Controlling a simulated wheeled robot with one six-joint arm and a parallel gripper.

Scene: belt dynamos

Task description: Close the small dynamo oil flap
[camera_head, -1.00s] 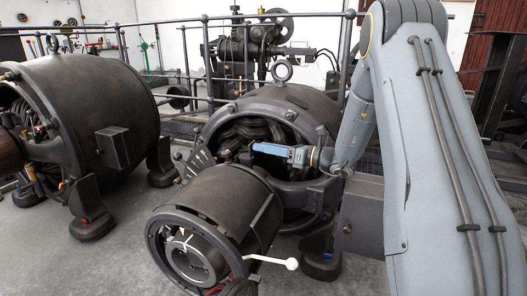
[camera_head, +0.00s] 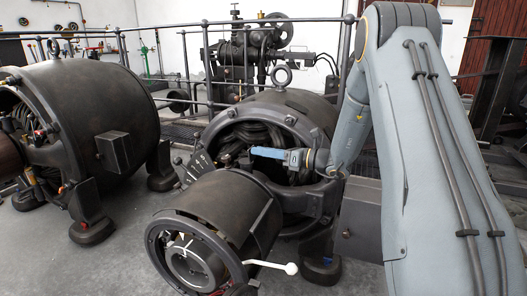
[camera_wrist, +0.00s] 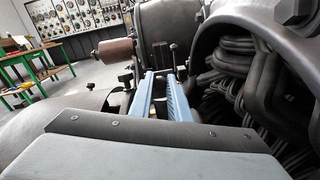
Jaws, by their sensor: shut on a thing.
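The small dynamo (camera_head: 232,205) stands in the middle of the head view, its dark drum facing the front left. My gripper (camera_head: 254,151), with blue fingers, reaches in from the right above the drum, in front of the open round housing. In the wrist view my gripper (camera_wrist: 161,78) points away from me, its two fingers either side of a small dark piece (camera_wrist: 160,54) at the tips. It is shut on this piece, which seems to be the oil flap. The flap's outline and how far it stands open cannot be made out.
The housing ring (camera_head: 330,196) with thick coiled cables lies close beside my gripper. A white-knobbed lever (camera_head: 272,266) sticks out low at the front. A larger dynamo (camera_head: 100,115) stands at left. Railings (camera_head: 190,75) run behind.

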